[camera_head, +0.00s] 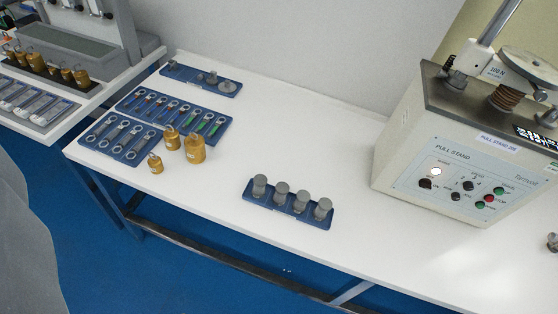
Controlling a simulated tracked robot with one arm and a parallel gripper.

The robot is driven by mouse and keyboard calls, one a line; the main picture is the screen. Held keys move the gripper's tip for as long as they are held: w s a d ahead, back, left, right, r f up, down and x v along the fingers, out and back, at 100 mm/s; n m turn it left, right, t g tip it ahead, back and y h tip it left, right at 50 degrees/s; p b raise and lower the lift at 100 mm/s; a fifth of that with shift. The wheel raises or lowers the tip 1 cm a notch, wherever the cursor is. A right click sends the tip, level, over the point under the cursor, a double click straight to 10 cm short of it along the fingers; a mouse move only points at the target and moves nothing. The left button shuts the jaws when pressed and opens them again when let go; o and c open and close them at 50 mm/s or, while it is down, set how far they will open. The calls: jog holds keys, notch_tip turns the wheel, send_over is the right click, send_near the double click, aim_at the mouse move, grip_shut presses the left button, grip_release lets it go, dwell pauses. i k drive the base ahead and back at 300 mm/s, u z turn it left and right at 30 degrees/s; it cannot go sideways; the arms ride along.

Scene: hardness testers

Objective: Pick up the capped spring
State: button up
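I cannot tell for sure which thing is the capped spring. A brown coil spring (507,97) stands on top of the pull stand (440,160) at the right, below a grey round plate (527,66). A small dark coil (449,62) shows at the stand's top left. On the white table, a blue tray (121,107) holds several slim pieces with ring ends and coloured middles. Another blue tray (85,141) before it holds several grey ring-ended pieces. My gripper is not in view.
A blue tray (290,207) with several grey cylinders lies mid-table. Three brass weights (195,149) stand beside the left trays. A small blue tray (165,73) lies at the back. The white table (330,130) is bare between the trays and the stand.

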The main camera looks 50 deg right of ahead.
aim_at(319, 214)
jog(key=u, duration=0.2)
jog(key=k, duration=1.3)
jog(key=z, duration=1.05)
jog(key=i, duration=1)
jog(key=u, duration=0.05)
